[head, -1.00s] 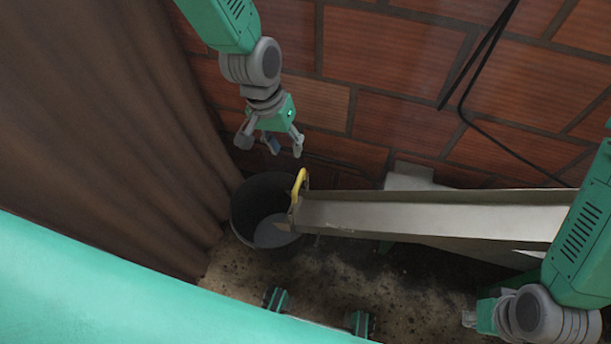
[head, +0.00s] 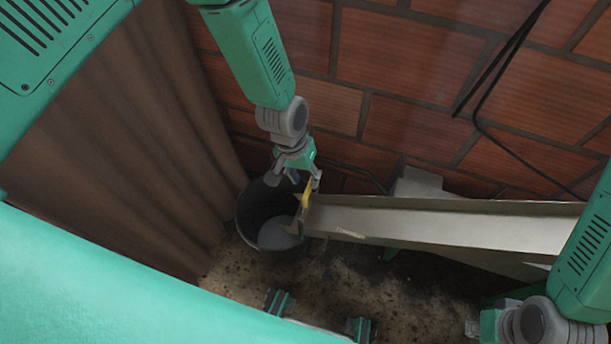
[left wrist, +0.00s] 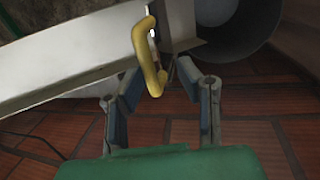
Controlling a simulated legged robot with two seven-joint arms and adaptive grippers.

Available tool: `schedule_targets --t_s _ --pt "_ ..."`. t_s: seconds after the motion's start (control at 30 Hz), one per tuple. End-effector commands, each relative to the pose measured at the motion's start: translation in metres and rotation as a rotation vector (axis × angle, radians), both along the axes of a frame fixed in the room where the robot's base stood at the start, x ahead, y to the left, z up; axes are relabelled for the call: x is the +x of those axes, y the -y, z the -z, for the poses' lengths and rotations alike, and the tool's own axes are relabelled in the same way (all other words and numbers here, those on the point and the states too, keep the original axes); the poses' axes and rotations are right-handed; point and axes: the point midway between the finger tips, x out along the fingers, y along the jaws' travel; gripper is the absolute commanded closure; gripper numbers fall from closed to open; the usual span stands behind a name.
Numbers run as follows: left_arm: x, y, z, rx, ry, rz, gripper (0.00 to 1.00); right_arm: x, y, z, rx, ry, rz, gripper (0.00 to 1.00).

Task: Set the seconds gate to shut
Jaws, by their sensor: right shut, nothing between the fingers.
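The seconds gate, a grey plate with a yellow handle (head: 306,195), stands at the left end of a long metal chute (head: 430,222). The yellow handle (left wrist: 148,56) is large in the left wrist view. My left gripper (head: 298,184) is at the handle, above the chute's end. In the left wrist view its two fingers (left wrist: 168,92) are apart, and the handle's lower end reaches between them in the picture. I cannot tell whether they touch it. My right gripper (head: 474,327) is shut and empty at the lower right, partly hidden by its own arm.
A dark bucket (head: 250,212) with grey contents stands below the chute's end. A brown curtain (head: 120,150) hangs on the left. A brick wall (head: 400,60) with a black cable (head: 497,60) is behind. The stained floor is open in front.

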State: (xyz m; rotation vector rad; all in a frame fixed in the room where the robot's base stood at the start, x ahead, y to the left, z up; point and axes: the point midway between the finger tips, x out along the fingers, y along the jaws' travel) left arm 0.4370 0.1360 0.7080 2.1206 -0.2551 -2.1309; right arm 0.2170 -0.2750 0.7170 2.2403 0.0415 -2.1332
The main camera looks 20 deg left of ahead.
Motion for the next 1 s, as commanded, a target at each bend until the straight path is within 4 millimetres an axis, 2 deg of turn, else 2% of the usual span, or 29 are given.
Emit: schedule_targets --t_s 0.03,0.07,0.23,0.27,0.33,0.37,0.7,0.87,1.0 --pt "0.000 0.002 0.000 0.002 0.001 0.003 0.89 0.000 0.000 0.000 0.000 0.000 0.000 1.00" --pt "0.000 0.003 0.000 0.003 0.001 0.003 0.99 0.000 0.000 0.000 0.000 0.000 0.000 1.00" --pt "0.000 0.006 -0.001 0.007 0.001 0.002 1.00 0.000 0.000 0.000 -0.001 0.000 0.001 1.00" --pt "0.000 0.006 -0.001 0.007 0.001 0.002 0.95 0.000 0.000 0.000 -0.001 0.000 0.001 1.00" --pt "0.000 0.005 -0.001 0.005 0.001 0.002 0.70 0.000 0.001 0.000 -0.001 0.000 0.001 1.00" --pt "0.000 0.004 -0.001 0.004 0.001 0.003 0.67 0.000 0.001 0.000 -0.001 0.000 0.002 1.00" --pt "0.000 -0.002 -0.002 -0.003 0.001 0.002 0.67 -0.002 -0.002 -0.002 -0.005 0.002 0.001 1.00" --pt "0.002 -0.001 -0.023 0.003 0.005 0.002 0.67 -0.002 0.000 -0.001 -0.001 0.003 0.001 1.00" --pt "0.003 -0.003 -0.053 0.007 0.006 0.002 0.67 -0.002 0.002 0.000 0.002 0.003 0.001 1.00"
